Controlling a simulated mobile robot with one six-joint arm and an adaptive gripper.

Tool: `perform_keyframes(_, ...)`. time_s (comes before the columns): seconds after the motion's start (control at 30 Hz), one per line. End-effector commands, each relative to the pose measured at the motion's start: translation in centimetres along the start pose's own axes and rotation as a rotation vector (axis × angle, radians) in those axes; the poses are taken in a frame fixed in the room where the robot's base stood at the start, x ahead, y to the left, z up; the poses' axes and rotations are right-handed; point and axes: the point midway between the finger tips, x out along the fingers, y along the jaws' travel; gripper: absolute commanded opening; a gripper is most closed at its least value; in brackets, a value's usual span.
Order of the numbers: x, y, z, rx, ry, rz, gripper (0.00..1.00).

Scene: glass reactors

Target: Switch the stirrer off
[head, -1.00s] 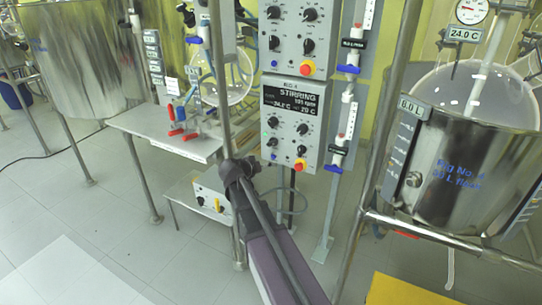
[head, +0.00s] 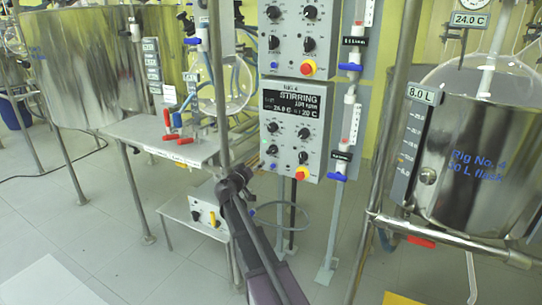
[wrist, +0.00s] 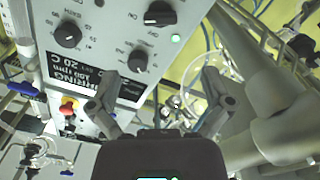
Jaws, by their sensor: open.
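The Rig 4 control box (head: 294,119) hangs in the middle of the head view. Its display (head: 291,103) reads STIRRING, with an rpm value and 20 C. Below are several black knobs, a blue knob (head: 272,167) and a red button on yellow (head: 301,173). In the wrist view the box (wrist: 108,25) appears upside down, with three black knobs, one (wrist: 137,60) near the left finger, and a lit green lamp (wrist: 176,38).
A similar box (head: 296,38) hangs above. A metal post (head: 220,90) stands left of the boxes. A steel vessel (head: 475,165) in a tube frame is at right. A small table (head: 150,130) with red-handled valves is at left.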

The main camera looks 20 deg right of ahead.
Motion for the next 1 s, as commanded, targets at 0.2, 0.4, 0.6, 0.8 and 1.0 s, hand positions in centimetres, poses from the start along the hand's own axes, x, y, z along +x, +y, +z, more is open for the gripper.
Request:
perform_keyframes(0.2, 0.0, 0.0, 0.0, 0.000, -0.001, 0.000, 1.00)
perform_keyframes(0.4, 0.5, 0.0, 0.0, 0.000, -0.002, 0.000, 1.00)
perform_keyframes(0.6, 2.1, -0.1, -0.1, 0.000, -0.002, 0.001, 1.00)
perform_keyframes(0.8, 4.9, -0.2, -0.1, 0.000, -0.003, 0.001, 1.00)
perform_keyframes(1.0, 8.0, -0.2, -0.1, 0.000, -0.003, 0.000, 1.00)
